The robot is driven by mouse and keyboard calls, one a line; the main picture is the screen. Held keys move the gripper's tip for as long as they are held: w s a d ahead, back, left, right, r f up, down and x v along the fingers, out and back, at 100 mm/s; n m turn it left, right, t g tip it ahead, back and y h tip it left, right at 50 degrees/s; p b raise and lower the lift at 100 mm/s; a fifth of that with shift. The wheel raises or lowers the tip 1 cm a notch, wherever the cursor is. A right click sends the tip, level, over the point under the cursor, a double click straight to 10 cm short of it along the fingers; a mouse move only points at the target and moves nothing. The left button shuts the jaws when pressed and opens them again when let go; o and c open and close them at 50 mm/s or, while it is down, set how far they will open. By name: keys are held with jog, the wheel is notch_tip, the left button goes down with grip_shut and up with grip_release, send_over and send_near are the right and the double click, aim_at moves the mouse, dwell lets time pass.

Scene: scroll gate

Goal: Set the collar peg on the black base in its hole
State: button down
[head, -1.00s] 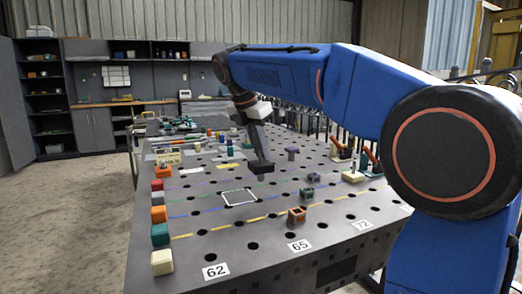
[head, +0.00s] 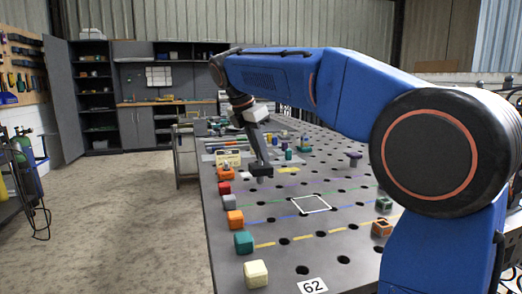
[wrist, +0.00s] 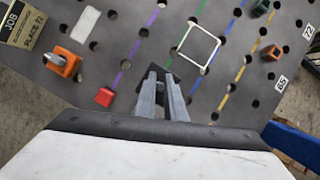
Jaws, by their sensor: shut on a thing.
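My gripper (head: 260,170) is shut on a dark piece, apparently the black base of the collar peg, above the table's left part. In the wrist view my gripper (wrist: 166,80) points down with the black base (wrist: 149,78) at its fingertips. The rest of the peg is hidden. The table (head: 235,200) has rows of round dark holes, and coloured dashed lines run across it. A card in the wrist view (wrist: 20,24) reads JOB PLACE 72. I cannot tell from these views which hole lies under the peg.
Red (head: 224,188), grey (head: 229,202), orange (head: 235,220), teal (head: 243,242) and cream (head: 256,274) blocks line the left edge. A white square outline (head: 311,204) lies right of my gripper. A purple piece (head: 355,158), a green one (head: 384,204) and an orange one (head: 381,228) stand farther right.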

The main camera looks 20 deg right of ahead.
aim_at(261, 182)
jog(key=shift+f, duration=2.75)
jog(key=shift+f, duration=2.25)
jog(key=c, duration=1.7)
grip_release()
jog(key=shift+c, duration=0.2)
jog(key=v, duration=1.7)
jog(key=shift+a, duration=0.15)
jog(key=shift+s+r, duration=0.1)
jog(key=shift+s, duration=0.1)
